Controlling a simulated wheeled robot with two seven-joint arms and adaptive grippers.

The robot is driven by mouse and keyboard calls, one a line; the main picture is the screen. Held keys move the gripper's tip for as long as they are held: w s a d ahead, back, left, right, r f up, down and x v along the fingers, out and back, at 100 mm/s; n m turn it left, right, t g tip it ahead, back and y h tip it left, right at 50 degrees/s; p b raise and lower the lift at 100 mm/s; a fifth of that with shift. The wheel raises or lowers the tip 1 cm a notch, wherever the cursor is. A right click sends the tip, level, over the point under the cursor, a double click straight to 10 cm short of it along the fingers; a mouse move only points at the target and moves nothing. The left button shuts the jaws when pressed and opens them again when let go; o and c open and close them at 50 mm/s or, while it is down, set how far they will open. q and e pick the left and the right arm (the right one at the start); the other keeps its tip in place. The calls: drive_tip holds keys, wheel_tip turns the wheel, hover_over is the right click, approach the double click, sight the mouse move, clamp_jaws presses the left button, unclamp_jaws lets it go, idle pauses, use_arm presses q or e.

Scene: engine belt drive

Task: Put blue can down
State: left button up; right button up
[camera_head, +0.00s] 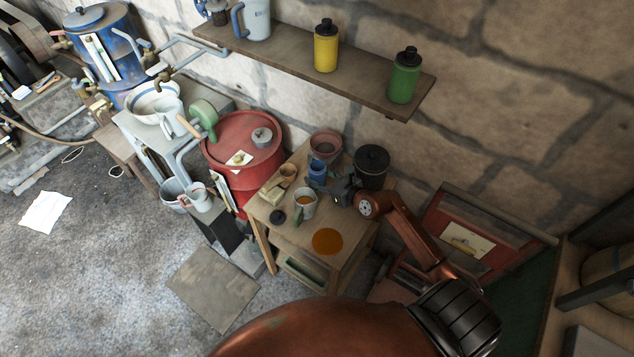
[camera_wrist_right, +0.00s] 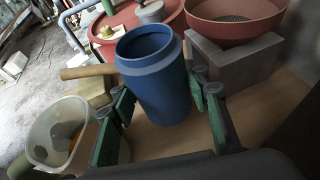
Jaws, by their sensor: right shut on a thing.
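The blue can (camera_head: 318,173) is at the small wooden table (camera_head: 285,235); it also shows upright and open-topped in the right wrist view (camera_wrist_right: 157,85). My right gripper (camera_head: 343,190) reaches in from the right and is shut on the can. Its green-padded fingers (camera_wrist_right: 160,105) lie on both sides of the can in the wrist view. The can's base is near the tabletop, but I cannot tell whether it touches. My left gripper is not in view.
A cup with orange contents (camera_head: 304,204), a black pot (camera_head: 371,165), a reddish bowl (camera_head: 325,146) and a small dark lid (camera_head: 277,217) crowd the table. An orange-brown disc (camera_head: 327,241) lies at its front. A red barrel (camera_head: 240,145) stands left. A shelf (camera_head: 300,65) hangs above.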

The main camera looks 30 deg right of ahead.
sight(318, 181)
drive_tip(key=f, duration=0.1)
drive_tip(key=f+b, duration=0.1)
drive_tip(key=f, duration=0.1)
drive_tip(key=shift+w+f, duration=0.25)
drive_tip(key=shift+f, duration=0.1)
drive_tip(key=shift+r, duration=0.1)
drive_tip(key=o, duration=0.8)
drive_tip(key=shift+f, duration=0.2)
drive_tip(key=shift+c, duration=0.2)
drive_tip(key=o, duration=0.5)
drive_tip(key=shift+r, duration=0.3)
drive_tip(key=p+v, duration=0.1)
drive_tip(key=v, duration=1.1)
drive_tip(key=shift+a+p, duration=0.1)
drive_tip(key=shift+p, duration=0.2)
